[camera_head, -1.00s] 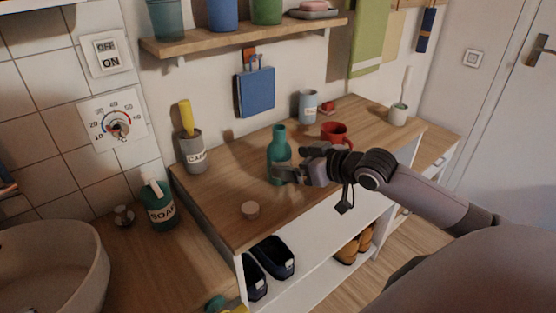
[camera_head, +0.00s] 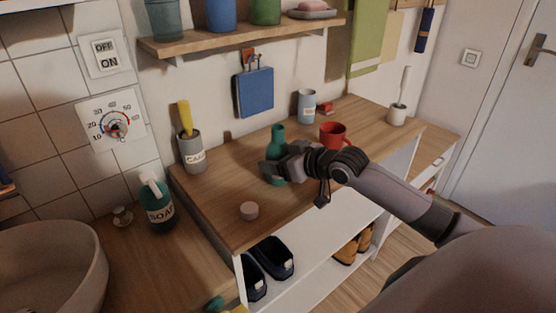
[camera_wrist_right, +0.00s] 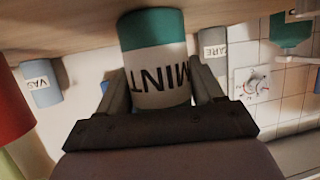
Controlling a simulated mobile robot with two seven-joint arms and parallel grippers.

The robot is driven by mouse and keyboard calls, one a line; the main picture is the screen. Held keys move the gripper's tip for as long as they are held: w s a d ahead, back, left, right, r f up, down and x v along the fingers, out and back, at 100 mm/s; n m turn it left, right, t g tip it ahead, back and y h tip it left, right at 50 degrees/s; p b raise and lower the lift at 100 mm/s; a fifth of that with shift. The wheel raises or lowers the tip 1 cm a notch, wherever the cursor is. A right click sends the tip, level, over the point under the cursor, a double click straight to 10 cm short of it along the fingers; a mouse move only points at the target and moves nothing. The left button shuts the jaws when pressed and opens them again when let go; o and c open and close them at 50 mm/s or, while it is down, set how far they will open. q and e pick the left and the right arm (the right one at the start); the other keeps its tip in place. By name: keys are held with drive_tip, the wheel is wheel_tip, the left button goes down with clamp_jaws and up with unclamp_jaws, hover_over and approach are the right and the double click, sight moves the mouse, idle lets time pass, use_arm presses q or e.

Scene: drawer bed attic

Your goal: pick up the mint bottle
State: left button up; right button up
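The mint bottle (camera_head: 278,139) is teal with a narrow neck and a pale label band. It stands upright on the wooden counter (camera_head: 222,188). My right gripper (camera_head: 276,170) is at the bottle's lower body. In the right wrist view the bottle (camera_wrist_right: 158,75) sits between the two fingers of my right gripper (camera_wrist_right: 160,90), its MINT label upside down. A finger lies close along each side. I cannot tell whether they press on it. The gripper hides part of the bottle in the head view. My left gripper is not in view.
A red mug (camera_head: 333,133) stands close behind my right gripper, with a grey-blue cup (camera_head: 307,105) farther back. A grey CARE cup (camera_head: 192,154) is to the left. The counter's left part is clear.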

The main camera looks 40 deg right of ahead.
drive_tip(key=shift+c, duration=0.6)
